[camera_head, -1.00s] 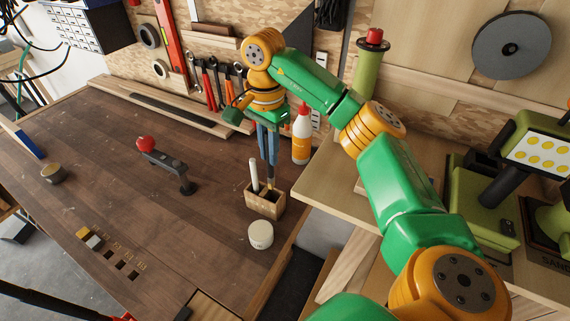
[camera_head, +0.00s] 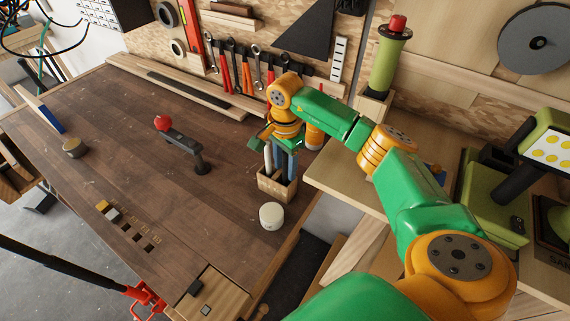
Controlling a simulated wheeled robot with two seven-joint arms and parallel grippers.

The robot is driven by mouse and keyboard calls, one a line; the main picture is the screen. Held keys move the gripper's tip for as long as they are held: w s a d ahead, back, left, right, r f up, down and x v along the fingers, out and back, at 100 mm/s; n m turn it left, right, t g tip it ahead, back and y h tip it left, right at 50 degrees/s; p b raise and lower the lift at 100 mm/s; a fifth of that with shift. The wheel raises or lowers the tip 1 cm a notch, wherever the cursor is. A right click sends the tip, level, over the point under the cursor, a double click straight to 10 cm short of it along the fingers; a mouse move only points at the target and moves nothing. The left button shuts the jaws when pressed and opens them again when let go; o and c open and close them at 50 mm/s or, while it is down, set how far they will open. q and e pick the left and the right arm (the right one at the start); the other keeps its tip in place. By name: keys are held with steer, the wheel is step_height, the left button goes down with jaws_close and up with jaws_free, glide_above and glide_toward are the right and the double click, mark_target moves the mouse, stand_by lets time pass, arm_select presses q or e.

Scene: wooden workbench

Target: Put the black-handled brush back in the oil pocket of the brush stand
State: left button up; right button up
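The brush stand (camera_head: 270,186), a small wooden box with pockets, stands near the right edge of the workbench. A white-handled brush (camera_head: 268,157) stands upright in its left part. My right gripper (camera_head: 286,177) points straight down over the stand, its two blue-grey fingers close together and their tips at about the stand's rim. The black-handled brush is mostly hidden; a thin dark strip shows between the fingers, which appear shut on it. The brush's lower end and the pocket under it cannot be made out. My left gripper is out of view.
A cream round tin (camera_head: 271,216) stands just in front of the stand. An orange bottle (camera_head: 314,136) is close behind my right wrist. The middle of the workbench (camera_head: 120,160) is clear.

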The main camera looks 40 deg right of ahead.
steer(key=shift+r, duration=0.3)
step_height(320, 180, up, 7)
steer(key=shift+f+b, duration=0.1)
steer(key=shift+b, duration=1)
step_height(320, 180, up, 5)
steer(key=shift+r+p, duration=0.1)
steer(key=shift+p, duration=0.65)
